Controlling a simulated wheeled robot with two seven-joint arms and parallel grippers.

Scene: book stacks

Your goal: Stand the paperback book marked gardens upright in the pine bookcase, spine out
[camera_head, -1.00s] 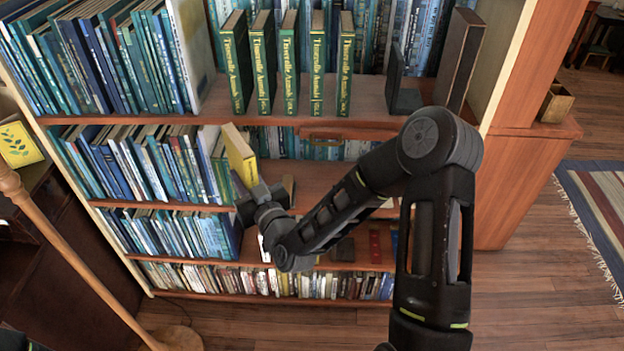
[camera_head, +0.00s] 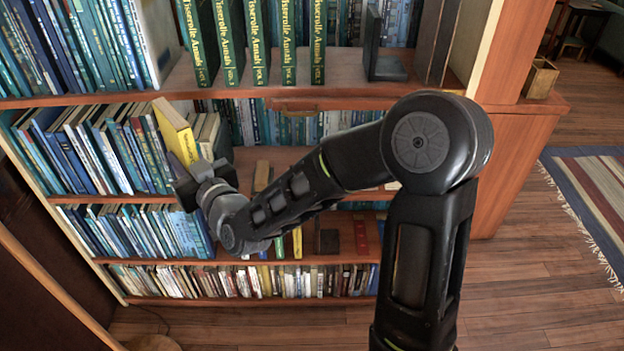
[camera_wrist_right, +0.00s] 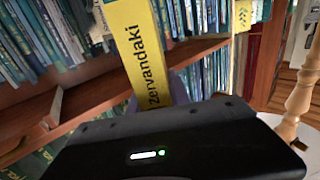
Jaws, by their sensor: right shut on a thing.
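My right gripper (camera_head: 188,186) is shut on a yellow book (camera_head: 176,133) in the head view. The book is upright but tilted, in front of the second visible shelf of the wooden bookcase (camera_head: 280,158), beside the right part of a book row. The gripper's dark body (camera_wrist_right: 165,140) fills the bottom of the wrist view, and the fingertips are mostly hidden. My left gripper is not in view.
Blue and green books (camera_head: 110,150) fill the shelf's left part. A few pale books (camera_head: 207,130) stand just right of the yellow book. Green volumes (camera_head: 260,40) and a dark bookend (camera_head: 385,60) stand on the shelf above. My right arm hides part of the shelves.

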